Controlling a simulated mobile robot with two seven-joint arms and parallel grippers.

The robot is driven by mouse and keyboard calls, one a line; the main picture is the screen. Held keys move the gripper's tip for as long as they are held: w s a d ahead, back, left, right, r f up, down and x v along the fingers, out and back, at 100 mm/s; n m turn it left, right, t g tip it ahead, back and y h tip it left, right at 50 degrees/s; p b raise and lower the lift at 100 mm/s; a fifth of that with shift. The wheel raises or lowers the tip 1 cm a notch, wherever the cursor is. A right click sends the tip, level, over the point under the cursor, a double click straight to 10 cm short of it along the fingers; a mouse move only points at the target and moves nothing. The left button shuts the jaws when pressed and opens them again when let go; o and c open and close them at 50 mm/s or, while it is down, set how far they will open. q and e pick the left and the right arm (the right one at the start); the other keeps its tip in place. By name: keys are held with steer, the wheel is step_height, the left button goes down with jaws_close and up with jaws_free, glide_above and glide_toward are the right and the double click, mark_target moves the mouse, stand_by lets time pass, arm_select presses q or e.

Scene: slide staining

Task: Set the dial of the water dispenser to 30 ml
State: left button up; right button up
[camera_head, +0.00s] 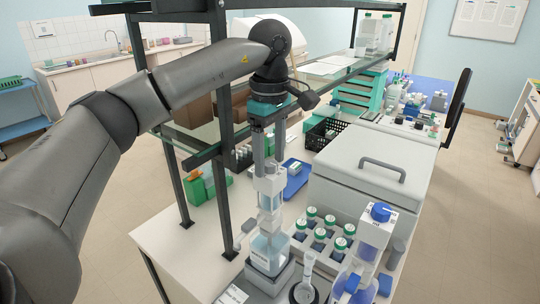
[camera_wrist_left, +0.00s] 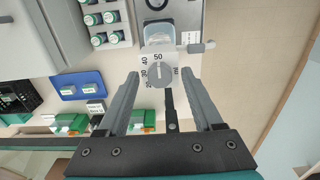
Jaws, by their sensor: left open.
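The water dispenser (camera_head: 268,250) is a clear bottle with a white upper body, standing on the bench's near part in the head view. Its dial (camera_wrist_left: 159,72) is a grey round knob on a white face in the left wrist view. The face shows 50 at the top, 40 and 30 down the left side, and ml at the right. The knob's light mark seems to point up toward 50. My left gripper (camera_wrist_left: 160,82) points down above the dispenser, open, its fingers on either side of the dial with gaps visible. In the head view, the arm and fingers hide the dial.
A rack of green-capped bottles (camera_head: 322,230) and a blue-capped dispenser bottle (camera_head: 375,235) stand to the right. A grey lidded box (camera_head: 370,165) is behind them. A dark shelf post (camera_head: 224,120) rises close to the left of the gripper. A blue tray (camera_head: 295,180) lies behind.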

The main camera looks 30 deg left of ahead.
arm_select(q)
steer(key=shift+f, duration=0.1)
jaws_close()
stand_by(0.5)
